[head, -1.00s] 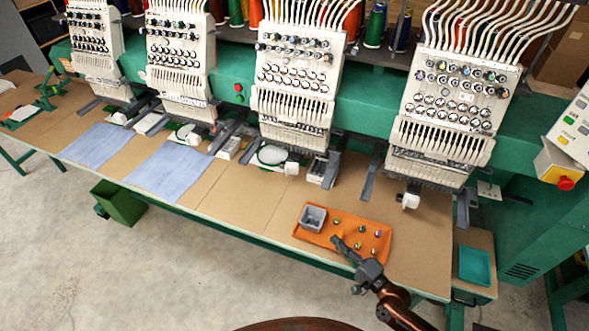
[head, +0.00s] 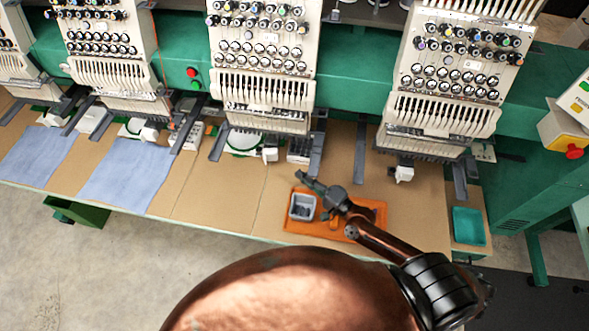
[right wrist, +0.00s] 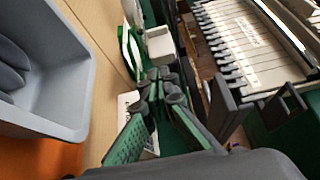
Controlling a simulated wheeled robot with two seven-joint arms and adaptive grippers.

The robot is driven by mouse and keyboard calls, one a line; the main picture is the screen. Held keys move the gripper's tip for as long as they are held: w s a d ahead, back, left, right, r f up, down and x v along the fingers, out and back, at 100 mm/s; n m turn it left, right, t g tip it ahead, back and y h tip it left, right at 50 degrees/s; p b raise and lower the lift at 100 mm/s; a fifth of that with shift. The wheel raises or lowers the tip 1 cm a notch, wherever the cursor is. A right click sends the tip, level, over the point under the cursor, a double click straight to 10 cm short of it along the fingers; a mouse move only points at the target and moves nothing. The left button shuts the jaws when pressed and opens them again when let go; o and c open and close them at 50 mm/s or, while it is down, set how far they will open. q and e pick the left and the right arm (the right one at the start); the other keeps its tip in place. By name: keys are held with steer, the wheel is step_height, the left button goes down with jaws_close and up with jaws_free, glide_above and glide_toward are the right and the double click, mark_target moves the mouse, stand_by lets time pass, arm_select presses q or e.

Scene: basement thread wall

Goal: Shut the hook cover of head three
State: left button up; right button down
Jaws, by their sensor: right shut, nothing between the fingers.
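Head three (head: 262,70) is the third sewing head from the left. A small white block, which looks like its hook cover (head: 269,154), sits below it at the front end of its lower arm. It also shows in the right wrist view as a white box (right wrist: 161,45), beyond the fingertips. I cannot tell how far the cover is open. My right gripper (head: 303,177) is shut and empty, to the right of and nearer than the white block, apart from it. Its green-padded fingers (right wrist: 160,90) show in the right wrist view. My left gripper is not in view.
An orange tray (head: 373,212) with a grey bin (head: 302,207) lies below my right gripper. A white box with dark parts (head: 299,150) and a dark grey bar (head: 317,150) stand right of the cover. Bare table (head: 225,200) lies to the left.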

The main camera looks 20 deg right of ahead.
mark_target(266, 159)
steer(key=p+x, duration=0.1)
steer(key=x, duration=0.6)
steer(key=shift+a+r+p, duration=0.15)
steer(key=shift+p, duration=0.15)
steer(key=w+a, duration=0.1)
steer(key=a+p, duration=0.1)
steer(key=a, duration=0.1)
steer(key=shift+w, duration=0.35)
steer(key=shift+w+a+p, duration=0.15)
steer(key=shift+a+p, duration=0.15)
steer(key=shift+a, duration=0.25)
